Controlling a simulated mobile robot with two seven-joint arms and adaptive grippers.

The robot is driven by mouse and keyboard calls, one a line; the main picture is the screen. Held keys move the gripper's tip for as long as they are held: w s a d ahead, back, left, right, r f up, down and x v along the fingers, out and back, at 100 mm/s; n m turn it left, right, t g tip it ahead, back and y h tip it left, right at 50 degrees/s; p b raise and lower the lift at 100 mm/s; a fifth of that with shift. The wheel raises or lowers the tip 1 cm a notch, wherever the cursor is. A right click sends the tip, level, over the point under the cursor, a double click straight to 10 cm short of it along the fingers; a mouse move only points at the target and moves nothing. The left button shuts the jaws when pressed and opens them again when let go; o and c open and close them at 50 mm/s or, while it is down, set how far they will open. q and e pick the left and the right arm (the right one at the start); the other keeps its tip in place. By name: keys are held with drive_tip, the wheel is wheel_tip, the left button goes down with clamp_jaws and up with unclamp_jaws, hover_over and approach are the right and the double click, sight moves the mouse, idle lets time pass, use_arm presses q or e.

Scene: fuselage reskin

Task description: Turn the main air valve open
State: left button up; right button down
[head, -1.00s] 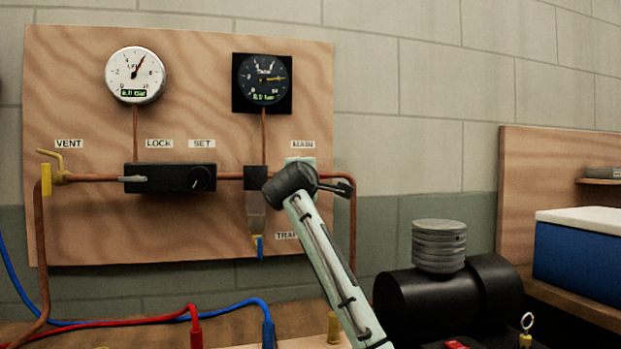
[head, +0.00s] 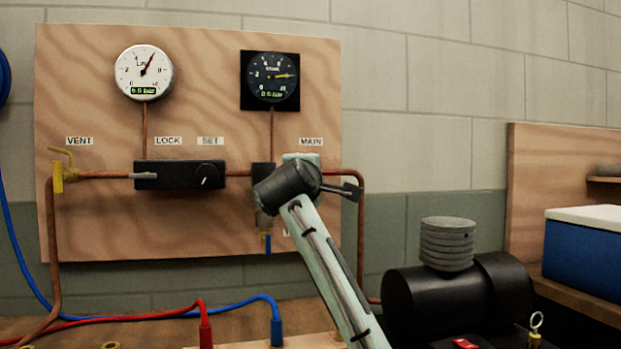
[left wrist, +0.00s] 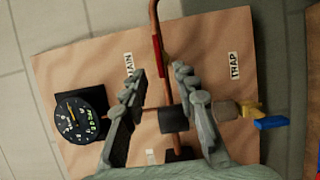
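The main air valve is hidden behind my left arm in the head view, below the MAIN label (head: 311,142). In the left wrist view, a red lever (left wrist: 160,62) lies along the copper pipe by the MAIN label. My left gripper (left wrist: 158,70) is open, with one finger on each side of the lever and visible gaps to it. Whether the fingers are at the lever's depth is unclear. In the head view, the arm's dark wrist (head: 285,187) covers that part of the panel. My right gripper is not in view.
The plywood panel (head: 90,220) carries a white gauge (head: 143,73), a dark gauge (head: 271,80), a black regulator block (head: 165,176) and a yellow vent valve (head: 58,177). A blue-handled trap drain (left wrist: 270,122) is right of the fingers. A black compressor (head: 430,305) stands lower right.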

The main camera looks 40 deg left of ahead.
use_arm(q)
drive_tip(key=v, duration=0.5)
idle(0.5)
